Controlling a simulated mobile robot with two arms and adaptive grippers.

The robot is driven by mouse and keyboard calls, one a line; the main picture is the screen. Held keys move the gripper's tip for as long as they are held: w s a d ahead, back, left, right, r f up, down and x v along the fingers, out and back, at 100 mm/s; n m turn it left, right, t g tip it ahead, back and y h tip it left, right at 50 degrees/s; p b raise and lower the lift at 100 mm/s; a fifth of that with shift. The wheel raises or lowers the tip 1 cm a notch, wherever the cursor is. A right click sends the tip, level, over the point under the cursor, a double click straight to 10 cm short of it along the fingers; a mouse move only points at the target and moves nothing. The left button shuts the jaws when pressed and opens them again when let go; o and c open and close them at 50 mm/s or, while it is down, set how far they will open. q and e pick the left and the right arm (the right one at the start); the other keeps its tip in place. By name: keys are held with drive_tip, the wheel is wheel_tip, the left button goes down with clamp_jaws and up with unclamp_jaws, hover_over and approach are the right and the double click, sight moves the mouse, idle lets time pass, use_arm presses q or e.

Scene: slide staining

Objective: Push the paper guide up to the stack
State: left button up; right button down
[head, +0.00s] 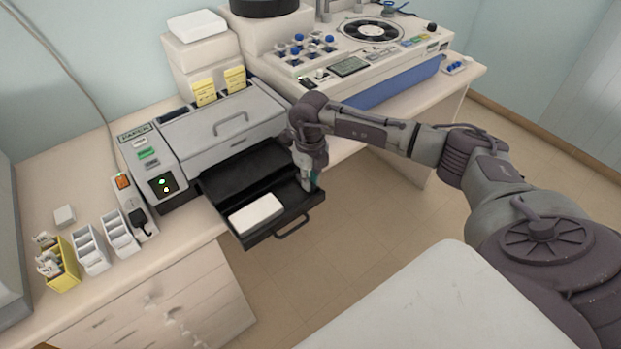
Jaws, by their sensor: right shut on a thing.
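The printer-like machine (222,130) stands on the desk with its black paper tray (263,236) pulled out at the front. A white paper stack (256,215) lies in the left front part of the tray. My right gripper (307,184) reaches down into the right side of the tray, apart from the stack. It is shut on a small teal piece, the paper guide (315,178), which is mostly hidden by the fingers. Bare black tray floor shows between the guide and the stack. My left gripper is not in view.
White racks (92,250) and a yellow holder (62,265) stand on the desk at the left, near a power strip (136,205). A lab instrument (350,65) with blue-capped tubes stands behind at the right. A pale surface (430,300) fills the lower right foreground.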

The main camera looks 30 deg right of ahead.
drive_tip(key=a, duration=0.4)
drive_tip(key=shift+s+a, duration=0.15)
drive_tip(key=shift+a, duration=0.05)
drive_tip(key=c, duration=1.1)
unclamp_jaws()
wheel_tip(320, 180, up, 12)
drive_tip(key=shift+r, duration=0.1)
